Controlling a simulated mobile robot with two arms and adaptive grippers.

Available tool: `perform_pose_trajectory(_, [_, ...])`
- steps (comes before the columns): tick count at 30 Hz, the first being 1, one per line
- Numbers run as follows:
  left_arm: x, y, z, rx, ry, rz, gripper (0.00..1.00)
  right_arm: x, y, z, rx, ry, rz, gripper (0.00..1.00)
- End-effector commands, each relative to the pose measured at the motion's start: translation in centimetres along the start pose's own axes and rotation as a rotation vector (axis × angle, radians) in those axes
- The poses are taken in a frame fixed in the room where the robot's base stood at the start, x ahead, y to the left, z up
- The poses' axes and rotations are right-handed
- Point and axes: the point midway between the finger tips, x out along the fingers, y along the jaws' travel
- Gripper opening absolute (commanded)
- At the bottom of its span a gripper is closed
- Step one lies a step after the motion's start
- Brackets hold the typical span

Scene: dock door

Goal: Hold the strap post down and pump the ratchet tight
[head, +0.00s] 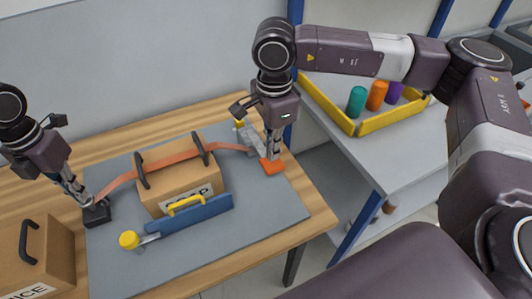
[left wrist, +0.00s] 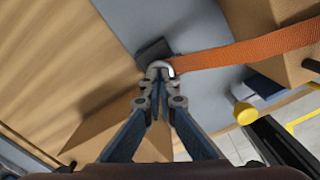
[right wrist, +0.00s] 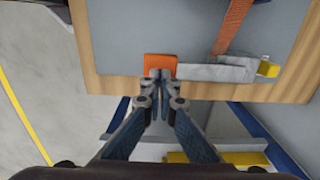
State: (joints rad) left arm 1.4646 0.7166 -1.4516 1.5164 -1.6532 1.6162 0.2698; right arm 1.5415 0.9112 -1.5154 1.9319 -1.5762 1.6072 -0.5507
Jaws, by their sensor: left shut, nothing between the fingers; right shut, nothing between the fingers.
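The dark strap post (head: 97,215) stands at the left of the grey mat. My left gripper (head: 91,203) is shut and its tips are at the top of the post; the left wrist view shows the post (left wrist: 152,50) just beyond them. The orange strap (head: 166,161) runs from the post over a cardboard box (head: 178,188) to the grey ratchet (head: 254,142). My right gripper (head: 271,158) is shut and empty, its tips at the ratchet's orange handle end (head: 272,167). The right wrist view shows that orange end (right wrist: 160,61) partly behind the fingertips; I cannot tell whether they touch.
A blue bar with a yellow handle (head: 189,214) lies before the box, near a yellow knob (head: 129,240). Another cardboard box (head: 36,255) stands at the front left. A yellow-edged tray (head: 358,127) with coloured cylinders is on the right-hand bench, across a gap.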

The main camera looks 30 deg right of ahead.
Motion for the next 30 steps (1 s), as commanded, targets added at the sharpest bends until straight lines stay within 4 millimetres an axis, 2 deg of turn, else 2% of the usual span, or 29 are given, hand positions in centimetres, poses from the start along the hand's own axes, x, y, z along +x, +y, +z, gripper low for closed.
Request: perform_pose_trajectory(30, [2.8, -0.1, -0.1, 0.001, 0.002, -0.001, 0.00, 0.1, 0.0, 0.0, 0.000, 0.000, 0.001, 0.00])
